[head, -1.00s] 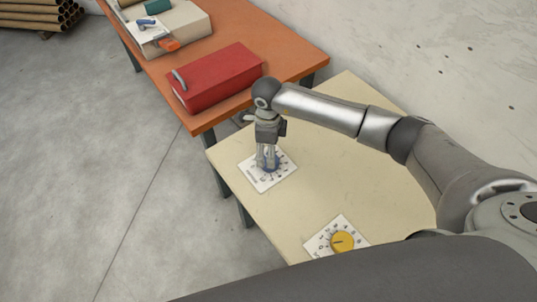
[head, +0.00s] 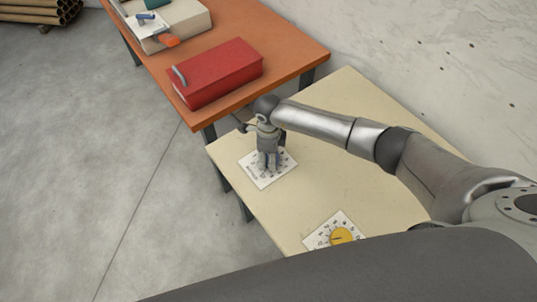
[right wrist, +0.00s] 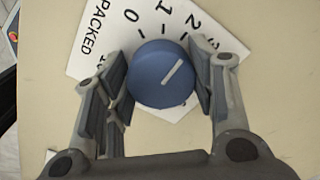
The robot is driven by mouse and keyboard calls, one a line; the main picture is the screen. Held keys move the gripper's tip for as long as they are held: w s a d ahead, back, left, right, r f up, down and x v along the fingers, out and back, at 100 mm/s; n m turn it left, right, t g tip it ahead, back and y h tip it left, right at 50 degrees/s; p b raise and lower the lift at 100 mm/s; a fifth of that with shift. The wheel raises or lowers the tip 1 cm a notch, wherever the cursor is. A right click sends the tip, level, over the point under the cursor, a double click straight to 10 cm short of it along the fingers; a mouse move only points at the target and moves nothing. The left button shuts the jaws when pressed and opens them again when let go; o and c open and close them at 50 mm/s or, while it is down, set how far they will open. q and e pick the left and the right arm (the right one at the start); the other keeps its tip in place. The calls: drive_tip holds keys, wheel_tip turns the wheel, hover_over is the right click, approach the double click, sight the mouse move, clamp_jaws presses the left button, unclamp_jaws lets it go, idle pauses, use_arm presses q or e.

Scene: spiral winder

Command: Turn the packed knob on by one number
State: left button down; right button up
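The packed knob is a blue round knob (right wrist: 160,76) with a white pointer line, on a white number card (right wrist: 105,45) marked PACKED. In the right wrist view its pointer aims up and right, roughly at the 2. My right gripper (right wrist: 160,88) has its fingers on both sides of the knob, with the pads against it. In the head view this gripper (head: 268,165) points down over the card (head: 252,175) and hides most of the knob. My left gripper is not in view.
A yellow knob (head: 341,236) on another number card (head: 318,238) sits nearer on the cream table (head: 350,110). Behind is an orange table (head: 285,45) with a red box (head: 218,72) and a beige device (head: 180,22). The table between the cards is clear.

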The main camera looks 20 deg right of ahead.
drive_tip(key=c, duration=0.3)
drive_tip(key=shift+m, duration=0.3)
drive_tip(key=shift+w+m+b, duration=0.1)
drive_tip(key=shift+m+b, duration=0.6)
drive_tip(key=shift+m, duration=1.9)
drive_tip(key=o, duration=1)
